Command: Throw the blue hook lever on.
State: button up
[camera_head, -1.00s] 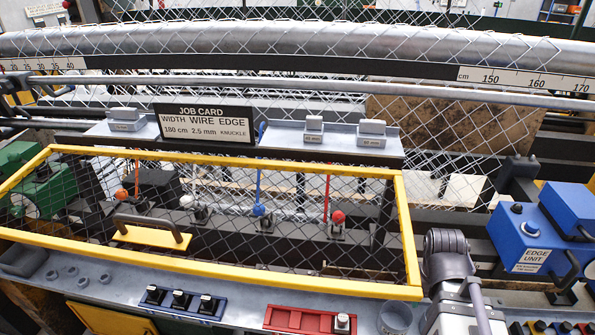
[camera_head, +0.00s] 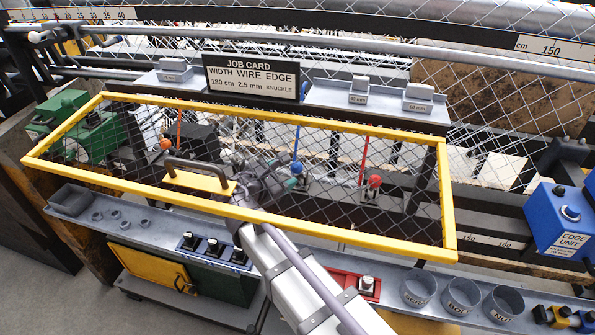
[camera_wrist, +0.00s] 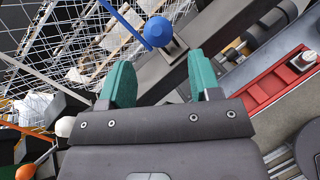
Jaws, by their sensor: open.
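The blue hook lever has a blue rod with a round blue ball (camera_head: 297,168) at its lower, near end. It stands behind the yellow-framed mesh guard (camera_head: 350,237) as seen in the head view. My gripper (camera_head: 285,183) is just left of and below the ball there, its arm crossing over the guard's front rail. In the wrist view my gripper (camera_wrist: 160,75) is open, teal fingers apart, with nothing between them. The blue ball (camera_wrist: 157,31) appears just beyond the fingertips, roughly centred between them. I cannot tell the remaining depth or whether mesh lies between.
An orange-ball lever (camera_head: 166,144) and a white ball (camera_wrist: 65,126) are to the left. A red-ball lever (camera_head: 374,181) is to the right. A yellow plate with a dark handle (camera_head: 200,180) sits beside my gripper. The job card (camera_head: 251,77) stands behind.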

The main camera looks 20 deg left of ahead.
jog(key=b+x, duration=0.2)
jog(key=x, duration=0.5)
jog(key=shift+w+f, duration=0.1)
jog(key=shift+f, duration=0.05)
jog(key=shift+w+d, duration=0.15)
jog(key=shift+w, duration=0.1)
jog(key=shift+c, duration=0.2)
